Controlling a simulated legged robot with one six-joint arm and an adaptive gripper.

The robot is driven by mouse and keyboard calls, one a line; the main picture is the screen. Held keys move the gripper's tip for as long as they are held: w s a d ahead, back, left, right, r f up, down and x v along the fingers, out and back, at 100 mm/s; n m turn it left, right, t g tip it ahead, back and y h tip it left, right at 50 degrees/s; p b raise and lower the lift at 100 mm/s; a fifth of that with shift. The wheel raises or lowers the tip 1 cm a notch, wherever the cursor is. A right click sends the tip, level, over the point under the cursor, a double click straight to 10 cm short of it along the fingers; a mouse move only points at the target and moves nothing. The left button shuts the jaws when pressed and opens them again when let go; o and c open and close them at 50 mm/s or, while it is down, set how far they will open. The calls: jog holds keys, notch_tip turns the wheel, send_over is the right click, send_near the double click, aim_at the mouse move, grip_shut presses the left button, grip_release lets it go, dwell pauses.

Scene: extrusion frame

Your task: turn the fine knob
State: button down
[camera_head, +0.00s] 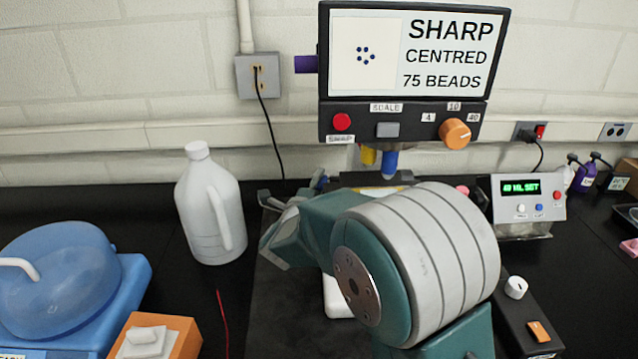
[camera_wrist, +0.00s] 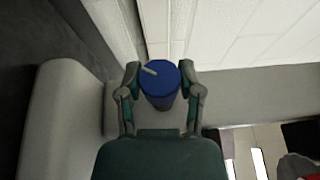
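In the wrist view a round blue knob (camera_wrist: 163,90) with a white pointer line on its face sits between the two fingertips of my gripper (camera_wrist: 160,73). The fingertips flank it on both sides and appear to touch it. The pointer line slants to the upper left. No label shows on the knob, so its being the fine knob cannot be read. In the head view my arm hides most of the microscope's lower part and the grip itself. The screen (camera_head: 437,55) above reads "SHARP CENTRED 75 BEADS" beside a picture of several dark beads.
Under the screen are a red button (camera_head: 342,122), a grey button (camera_head: 388,130) and an orange scale dial (camera_head: 455,134). A white jug (camera_head: 208,207) stands left of my arm. A blue domed device (camera_head: 60,285) is at far left. A green-display box (camera_head: 527,205) stands right.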

jog(key=shift+f, duration=0.1)
jog(key=shift+f+n+g+y, duration=0.1)
jog(key=shift+n+g+y, duration=0.3)
jog(key=shift+g, duration=0.7)
jog(key=shift+c, duration=1.3)
grip_release()
jog(key=shift+d, duration=0.1)
jog(key=shift+s, duration=0.15)
jog(key=v, duration=1.1)
jog(key=shift+s+a, duration=0.25)
jog(key=shift+s, duration=0.05)
jog(key=shift+f, duration=0.1)
